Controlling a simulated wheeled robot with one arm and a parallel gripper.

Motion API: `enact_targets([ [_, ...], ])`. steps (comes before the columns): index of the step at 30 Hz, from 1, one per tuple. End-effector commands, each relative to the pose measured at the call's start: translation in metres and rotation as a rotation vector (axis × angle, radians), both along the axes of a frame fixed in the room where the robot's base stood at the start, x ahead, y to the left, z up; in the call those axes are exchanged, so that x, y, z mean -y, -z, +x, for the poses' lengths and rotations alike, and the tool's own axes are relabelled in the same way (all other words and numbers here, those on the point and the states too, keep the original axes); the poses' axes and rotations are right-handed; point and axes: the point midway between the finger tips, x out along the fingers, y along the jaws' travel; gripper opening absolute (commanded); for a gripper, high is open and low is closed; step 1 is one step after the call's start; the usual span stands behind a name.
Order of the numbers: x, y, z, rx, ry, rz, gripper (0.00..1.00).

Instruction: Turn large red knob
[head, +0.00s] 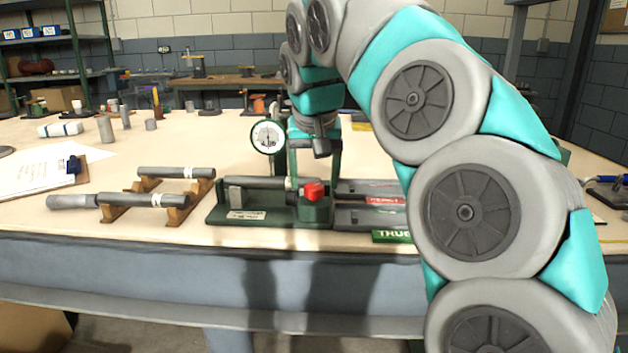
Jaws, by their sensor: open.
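The large red knob (314,191) sits on the front of a dark green fixture (243,215) on the workbench. A grey shaft (255,183) lies along the fixture, to the left of the knob. My gripper (321,150) hangs from the arm above and slightly behind the knob, apart from it. It is open, small in this view, and nothing shows between its fingers.
A round dial gauge (268,136) stands up close to the left of my gripper. Grey shafts on wooden cradles (175,214) lie to the left, with a clipboard (38,178) beyond. Dark trays with red and green labels (391,237) adjoin the fixture's right side.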

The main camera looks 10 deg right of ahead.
Motion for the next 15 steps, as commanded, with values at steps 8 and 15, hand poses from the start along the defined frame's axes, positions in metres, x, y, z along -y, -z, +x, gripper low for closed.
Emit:
enact_targets([
  [8,0.0001,0.0116,0.0047,0.001,-0.003,0.000,0.76],
  [15,0.0002,0.0113,0.0045,0.001,-0.002,0.000,0.63],
])
